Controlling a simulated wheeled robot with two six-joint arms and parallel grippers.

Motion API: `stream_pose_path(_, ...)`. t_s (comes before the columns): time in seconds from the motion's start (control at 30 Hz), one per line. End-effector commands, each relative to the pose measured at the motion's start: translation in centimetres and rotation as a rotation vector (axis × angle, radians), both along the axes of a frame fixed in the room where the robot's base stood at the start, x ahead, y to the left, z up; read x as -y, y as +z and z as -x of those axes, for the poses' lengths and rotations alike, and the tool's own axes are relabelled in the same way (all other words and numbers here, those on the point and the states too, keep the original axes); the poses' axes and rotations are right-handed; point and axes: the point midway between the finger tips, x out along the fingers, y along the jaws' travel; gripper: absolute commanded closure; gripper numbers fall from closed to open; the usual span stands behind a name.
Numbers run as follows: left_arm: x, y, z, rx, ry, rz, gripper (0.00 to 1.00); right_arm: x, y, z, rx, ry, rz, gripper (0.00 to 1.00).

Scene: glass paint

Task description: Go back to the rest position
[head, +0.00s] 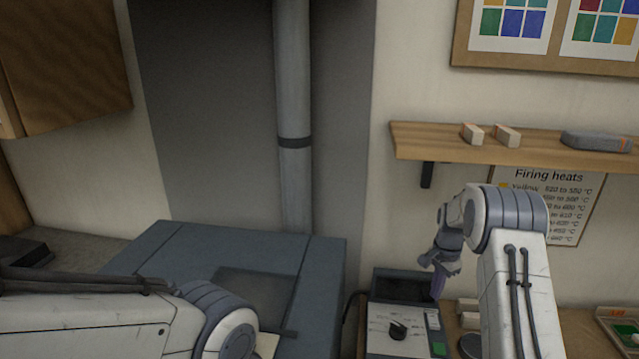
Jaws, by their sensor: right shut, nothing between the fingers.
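My right gripper (438,290) is shut and empty. It points down in front of the control box (395,320), near that box's right side in the picture. My right arm comes up from the lower right and bends over at its top joint. My left arm reaches in from the lower left, across the front of the blue-grey kiln (200,245). Its gripper does not show.
A wooden shelf (500,152) with small blocks and a grey item juts from the wall above my right arm. The Firing heats chart (570,205) hangs behind that arm. A tray (620,325) lies at the far right. A vertical pipe (293,100) rises behind the kiln.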

Motion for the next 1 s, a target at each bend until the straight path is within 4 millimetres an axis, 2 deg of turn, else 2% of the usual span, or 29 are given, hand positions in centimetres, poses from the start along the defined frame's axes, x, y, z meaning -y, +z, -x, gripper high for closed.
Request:
stream_pose_path(0.03, 0.0, 0.0, 0.0, 0.000, 0.000, 0.000, 0.43, -1.4, 1.2, 0.4, 0.013, 0.061, 0.006, 1.00)
stream_pose_path(0.17, 0.0, 0.0, 0.0, 0.000, 0.001, 0.000, 0.43, -5.6, 4.2, 3.0, 0.050, 0.285, 0.024, 1.00)
stream_pose_path(0.3, 0.0, 0.0, 0.0, 0.000, 0.001, 0.000, 0.43, -10.3, 6.7, 7.4, 0.092, 0.556, 0.051, 1.00)
stream_pose_path(0.4, 0.0, 0.0, 0.0, 0.000, 0.001, 0.000, 0.43, -13.1, 7.9, 11.0, 0.121, 0.734, 0.074, 1.00)
stream_pose_path(0.6, 0.0, 0.0, 0.0, 0.000, 0.001, 0.000, 0.43, -16.5, 8.8, 17.5, 0.161, 1.007, 0.111, 1.00)
stream_pose_path(0.8, 0.0, 0.0, 0.0, 0.000, 0.001, 0.000, 0.43, -18.6, 8.7, 23.3, 0.193, 1.225, 0.147, 1.00)
stream_pose_path(0.87, 0.0, -1.2, 0.0, 0.001, 0.001, 0.001, 0.43, -20.3, 8.0, 23.8, 0.194, 1.288, 0.135, 1.00)
stream_pose_path(1.0, 0.0, -2.9, 0.0, 0.000, 0.002, 0.000, 0.43, -24.3, 7.7, 25.9, 0.174, 1.424, 0.089, 1.00)
